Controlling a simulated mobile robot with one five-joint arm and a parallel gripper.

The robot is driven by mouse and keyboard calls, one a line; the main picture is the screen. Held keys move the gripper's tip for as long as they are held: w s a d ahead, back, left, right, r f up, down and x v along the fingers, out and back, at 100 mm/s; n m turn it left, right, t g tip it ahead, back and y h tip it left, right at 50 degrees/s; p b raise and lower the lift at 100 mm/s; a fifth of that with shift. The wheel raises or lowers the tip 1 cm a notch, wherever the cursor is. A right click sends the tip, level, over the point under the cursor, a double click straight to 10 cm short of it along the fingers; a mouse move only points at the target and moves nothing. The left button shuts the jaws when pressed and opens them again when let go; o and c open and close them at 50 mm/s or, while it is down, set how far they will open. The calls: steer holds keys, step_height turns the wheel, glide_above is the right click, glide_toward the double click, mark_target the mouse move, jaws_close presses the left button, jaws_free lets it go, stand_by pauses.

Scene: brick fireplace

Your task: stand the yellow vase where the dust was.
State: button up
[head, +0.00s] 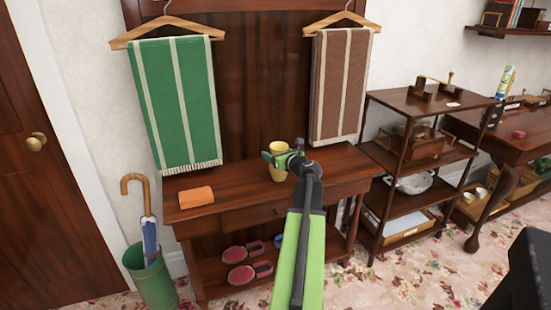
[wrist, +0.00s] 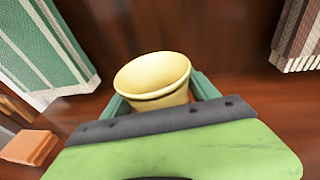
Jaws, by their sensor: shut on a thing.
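The yellow vase (head: 278,158) is upright at the middle of the dark wooden bench table (head: 235,197). My gripper (head: 277,160) is shut on it. In the wrist view the vase's wide round mouth (wrist: 152,75) faces up between the two green fingers of my gripper (wrist: 158,95). Its lower part is hidden by my gripper, so I cannot tell whether its base touches the top. No dust shows on the visible part of the table top.
Green (head: 175,100) and brown (head: 340,85) striped towels hang behind. Shelves (head: 415,150) stand right, an umbrella stand (head: 152,275) left. The top between cloth and vase is clear.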

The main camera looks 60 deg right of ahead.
steer(key=shift+f, duration=0.1)
steer(key=o, duration=1.7)
steer(key=shift+o, duration=0.2)
steer(key=p+v, duration=0.2)
steer(key=v, duration=1)
steer(key=shift+r, duration=0.3)
